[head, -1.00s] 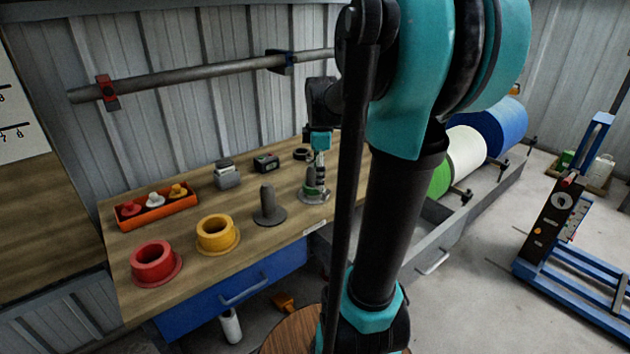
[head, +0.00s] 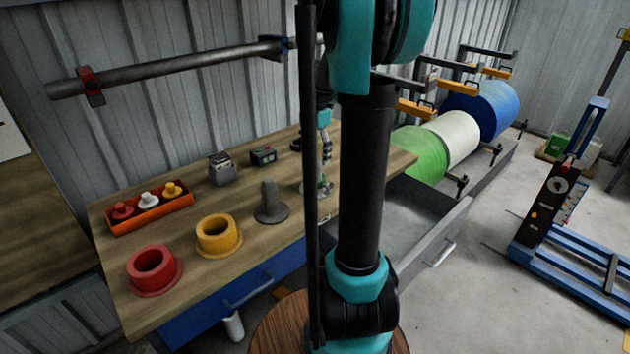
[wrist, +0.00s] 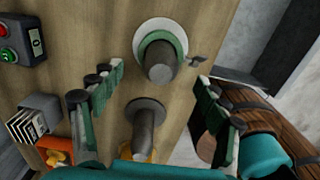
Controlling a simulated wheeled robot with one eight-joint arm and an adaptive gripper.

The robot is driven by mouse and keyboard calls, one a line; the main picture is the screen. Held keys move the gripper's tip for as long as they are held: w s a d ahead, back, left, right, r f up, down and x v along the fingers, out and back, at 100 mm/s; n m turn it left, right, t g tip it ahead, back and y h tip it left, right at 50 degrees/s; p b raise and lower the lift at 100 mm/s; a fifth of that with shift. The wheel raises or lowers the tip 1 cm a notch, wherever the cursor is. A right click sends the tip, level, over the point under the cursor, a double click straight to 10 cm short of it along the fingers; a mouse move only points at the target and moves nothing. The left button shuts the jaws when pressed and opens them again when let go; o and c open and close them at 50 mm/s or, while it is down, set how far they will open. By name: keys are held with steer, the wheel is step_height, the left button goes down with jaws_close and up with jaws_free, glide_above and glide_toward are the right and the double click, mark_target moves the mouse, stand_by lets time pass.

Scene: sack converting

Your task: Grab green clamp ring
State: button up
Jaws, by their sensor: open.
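The green clamp ring (wrist: 181,38) lies around the base of a grey post (wrist: 159,62) in the wrist view, on a pale round flange. In the head view the ring (head: 325,187) shows small near the bench's right end, partly hidden by my arm. My gripper (wrist: 158,80) is open and empty, its fingers spread left and right of the post in the picture. In the head view my gripper (head: 326,158) is above the ring. I cannot tell how high the fingertips are over the bench.
A second grey post (head: 269,203) stands beside it on the wooden bench (head: 190,262). A yellow flanged ring (head: 218,234), a red one (head: 154,268) and an orange tray (head: 148,219) lie farther left. A black box with buttons (head: 263,156) stands behind. An open grey drawer (head: 450,232) juts out at right.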

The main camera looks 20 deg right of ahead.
mark_target(315, 174)
step_height(315, 174, down, 8)
steer(key=shift+f, duration=0.1)
stand_by(0.4)
steer(key=c, duration=1.4)
